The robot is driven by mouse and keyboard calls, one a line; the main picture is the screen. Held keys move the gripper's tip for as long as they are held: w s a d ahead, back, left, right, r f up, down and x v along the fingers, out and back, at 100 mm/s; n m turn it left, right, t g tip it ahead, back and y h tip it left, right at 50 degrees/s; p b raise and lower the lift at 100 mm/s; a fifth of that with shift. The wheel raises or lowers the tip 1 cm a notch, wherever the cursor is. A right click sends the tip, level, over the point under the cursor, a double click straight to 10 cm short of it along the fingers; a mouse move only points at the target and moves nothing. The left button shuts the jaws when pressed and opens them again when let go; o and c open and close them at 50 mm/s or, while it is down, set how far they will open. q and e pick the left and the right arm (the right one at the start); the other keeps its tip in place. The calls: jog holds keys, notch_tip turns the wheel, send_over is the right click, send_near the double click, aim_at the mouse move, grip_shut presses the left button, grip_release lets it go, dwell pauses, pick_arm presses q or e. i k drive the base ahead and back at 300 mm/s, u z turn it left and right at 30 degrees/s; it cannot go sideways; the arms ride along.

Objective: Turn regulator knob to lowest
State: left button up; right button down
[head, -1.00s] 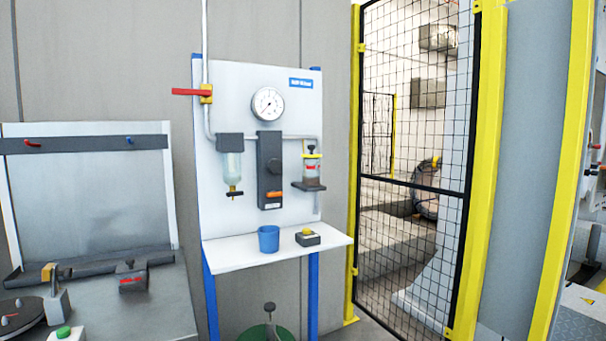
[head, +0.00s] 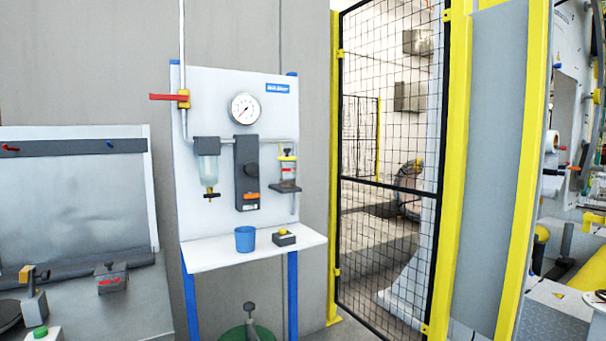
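The regulator (head: 247,189) is a dark upright block in the middle of a white panel in the head view. Its round dark knob (head: 251,169) is on the block's front, with an orange lever (head: 250,187) below it. A white round pressure gauge (head: 244,109) is mounted above. Its needle is too small to read surely. Neither of my grippers shows in this view, and nothing touches the knob.
The panel (head: 220,92) carries a red valve handle (head: 168,97), a clear filter bowl (head: 208,168) and a lubricator (head: 287,172). A mesh fence (head: 390,188) stands right.

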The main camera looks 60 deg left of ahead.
aim_at(251, 168)
jog(key=i, duration=1)
jog(key=u, duration=1.7)
